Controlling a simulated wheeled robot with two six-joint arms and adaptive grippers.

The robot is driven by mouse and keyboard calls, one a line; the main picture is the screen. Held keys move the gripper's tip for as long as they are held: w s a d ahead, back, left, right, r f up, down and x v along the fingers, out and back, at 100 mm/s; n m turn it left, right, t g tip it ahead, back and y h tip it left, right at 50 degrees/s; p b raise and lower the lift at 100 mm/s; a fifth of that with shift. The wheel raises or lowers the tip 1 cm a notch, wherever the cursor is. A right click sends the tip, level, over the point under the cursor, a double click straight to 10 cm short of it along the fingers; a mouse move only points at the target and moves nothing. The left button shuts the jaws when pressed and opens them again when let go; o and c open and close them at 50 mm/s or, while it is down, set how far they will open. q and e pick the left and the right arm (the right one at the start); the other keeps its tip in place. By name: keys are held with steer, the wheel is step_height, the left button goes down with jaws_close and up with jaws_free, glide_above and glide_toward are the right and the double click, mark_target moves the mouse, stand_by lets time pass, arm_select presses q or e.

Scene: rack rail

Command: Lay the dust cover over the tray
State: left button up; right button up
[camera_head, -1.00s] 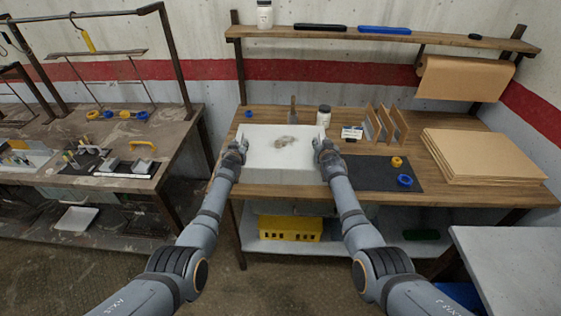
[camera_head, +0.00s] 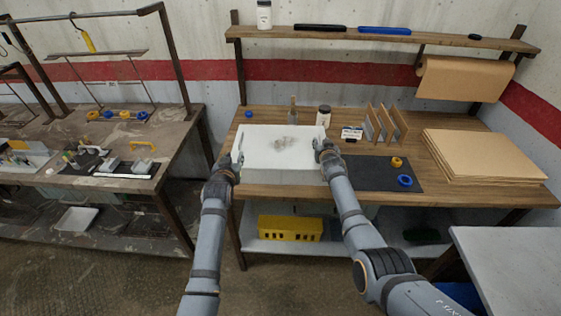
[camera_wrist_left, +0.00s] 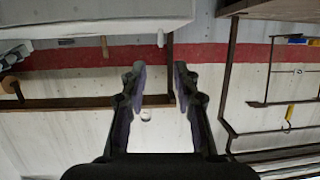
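A white, flat, slightly see-through sheet that looks like the dust cover (camera_head: 262,157) lies on the wooden bench, with blurred grey shapes showing near its middle. The tray cannot be told apart from it and seems hidden beneath. My left gripper (camera_head: 238,150) is at the sheet's left edge. In the left wrist view its two fingers (camera_wrist_left: 160,75) stand apart with nothing between them, and a white edge (camera_wrist_left: 95,22) shows beyond, apart from the fingers. My right gripper (camera_head: 320,145) is at the sheet's right edge; its fingers are too small to read.
A white jar (camera_head: 323,116) and a brown bottle (camera_head: 293,108) stand behind the sheet. To the right are a dark mat (camera_head: 372,175) with blue and yellow rings, upright dividers (camera_head: 385,124) and a cardboard stack (camera_head: 484,156). A shelf (camera_head: 400,35) runs above.

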steer(key=shift+s, duration=0.1)
steer(key=shift+s, duration=0.25)
steer(key=v, duration=1.1)
steer(key=shift+s+r, duration=0.2)
steer(key=shift+f, duration=0.1)
